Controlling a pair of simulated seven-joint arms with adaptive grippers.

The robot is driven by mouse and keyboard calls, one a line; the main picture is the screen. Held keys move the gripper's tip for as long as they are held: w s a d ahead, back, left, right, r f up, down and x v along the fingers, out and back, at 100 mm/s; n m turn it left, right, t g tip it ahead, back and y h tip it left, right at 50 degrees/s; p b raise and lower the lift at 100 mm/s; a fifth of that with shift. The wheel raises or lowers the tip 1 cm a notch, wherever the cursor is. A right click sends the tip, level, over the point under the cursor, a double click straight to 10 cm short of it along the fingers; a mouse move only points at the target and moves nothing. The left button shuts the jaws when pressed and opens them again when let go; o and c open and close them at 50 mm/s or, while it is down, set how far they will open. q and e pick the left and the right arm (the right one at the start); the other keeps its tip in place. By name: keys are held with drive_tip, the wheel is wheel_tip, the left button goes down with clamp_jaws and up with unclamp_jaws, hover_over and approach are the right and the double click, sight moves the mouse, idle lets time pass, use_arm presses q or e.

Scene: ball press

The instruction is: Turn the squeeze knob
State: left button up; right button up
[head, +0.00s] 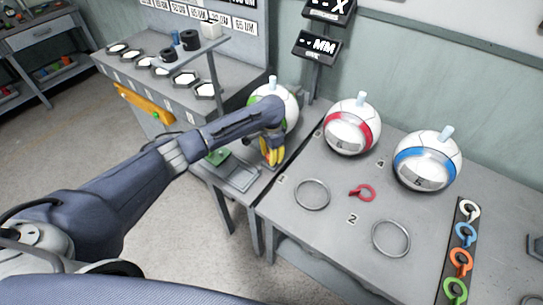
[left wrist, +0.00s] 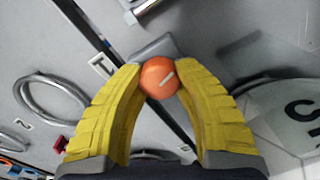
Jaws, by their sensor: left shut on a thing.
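In the head view my left gripper (head: 272,154) is low at the near left part of the workbench, just in front of a white ball with a green band (head: 290,101). The arm hides part of that ball and most of the knob there.
A white ball with a red band (head: 349,142) and one with a blue band (head: 428,174) stand on the grey table (head: 330,230). Metal rings (head: 312,194) and a small red key-like piece (head: 366,192) lie in front. A strip of coloured keyed pieces (head: 460,262) lies at right.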

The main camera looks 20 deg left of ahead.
use_arm(q)
drive_tip(key=m, duration=1)
drive_tip(key=shift+d, duration=0.15)
drive_tip(key=shift+s+m, duration=0.1)
drive_tip(key=shift+m, duration=0.4)
drive_tip(key=o, duration=1.3)
wheel_tip(320, 180, up, 12)
idle(0.4)
